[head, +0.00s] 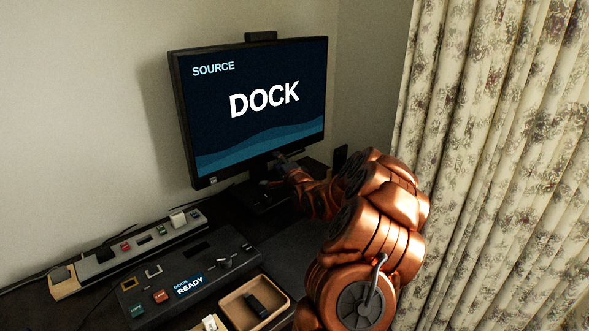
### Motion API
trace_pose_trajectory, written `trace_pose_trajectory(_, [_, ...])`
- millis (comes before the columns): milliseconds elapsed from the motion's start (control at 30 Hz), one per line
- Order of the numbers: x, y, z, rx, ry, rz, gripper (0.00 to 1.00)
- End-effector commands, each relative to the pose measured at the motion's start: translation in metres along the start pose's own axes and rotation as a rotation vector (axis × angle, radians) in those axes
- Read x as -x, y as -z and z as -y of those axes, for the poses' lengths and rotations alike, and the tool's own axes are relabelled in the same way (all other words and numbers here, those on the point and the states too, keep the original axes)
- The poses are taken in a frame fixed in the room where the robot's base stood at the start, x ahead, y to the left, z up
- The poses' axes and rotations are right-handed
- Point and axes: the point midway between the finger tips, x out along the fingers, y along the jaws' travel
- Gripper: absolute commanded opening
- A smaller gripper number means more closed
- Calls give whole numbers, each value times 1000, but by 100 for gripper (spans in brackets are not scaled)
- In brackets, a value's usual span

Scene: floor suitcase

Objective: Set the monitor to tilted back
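The monitor (250,108) stands at the back of the desk, its dark blue screen reading "SOURCE" and "DOCK". Its stand base shows partly below the screen, behind my arm. I cannot tell from this view how far the screen leans. My gripper (277,168) is at the lower edge of the screen, right of its middle. Its fingers are small and dark against the monitor's black frame. I cannot tell whether they touch the frame or whether they are open or shut.
A dark dock panel (222,262) with a "READY" display, coloured buttons and levers lies at front left. Behind it is a power strip (140,242) with plugs. A tan tray (232,310) holds a small black item. A floral curtain (500,130) hangs at right, close to my arm.

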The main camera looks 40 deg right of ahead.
Motion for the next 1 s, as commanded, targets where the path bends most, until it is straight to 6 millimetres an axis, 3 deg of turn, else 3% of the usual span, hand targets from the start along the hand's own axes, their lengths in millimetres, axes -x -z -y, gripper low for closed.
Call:
trace_pose_trajectory(33, [1,20,-23,-36,33,-29,35])
trace_pose_trajectory(133, [5,47,-33,-95,108,-65,35])
trace_pose_trajectory(300, [11,71,-43,-147,176,-92,35])
trace_pose_trajectory(533, [2,76,-39,-154,190,-95,35])
trace_pose_trajectory(1000, [-46,81,-31,-152,188,-95,35])
